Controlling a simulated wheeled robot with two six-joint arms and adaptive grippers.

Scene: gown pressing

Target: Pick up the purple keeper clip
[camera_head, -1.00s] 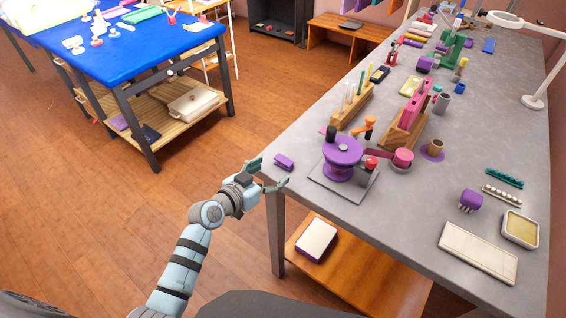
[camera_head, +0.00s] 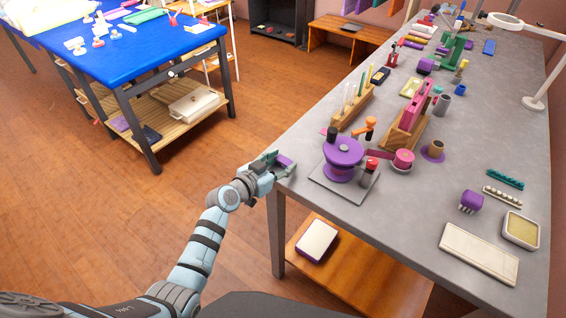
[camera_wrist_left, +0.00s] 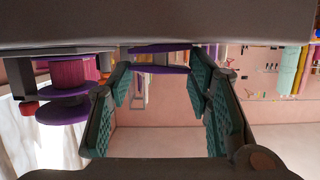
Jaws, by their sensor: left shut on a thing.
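The purple keeper clip (camera_head: 286,160) is at the near left edge of the grey table, between the fingers of my left gripper (camera_head: 281,165). Much of the clip is hidden by the fingers. In the left wrist view the clip (camera_wrist_left: 158,69) shows as purple strips between the tips of the green-padded fingers (camera_wrist_left: 163,80). My left gripper is shut on the clip. I cannot tell whether the clip is still touching the table. My right gripper is in neither view.
A purple spool device (camera_head: 343,152) on a square plate stands just right of the gripper. A wooden rack (camera_head: 354,108) is behind it. The grey table (camera_head: 450,190) has bare room at the front middle. A blue-topped table (camera_head: 140,60) stands at far left.

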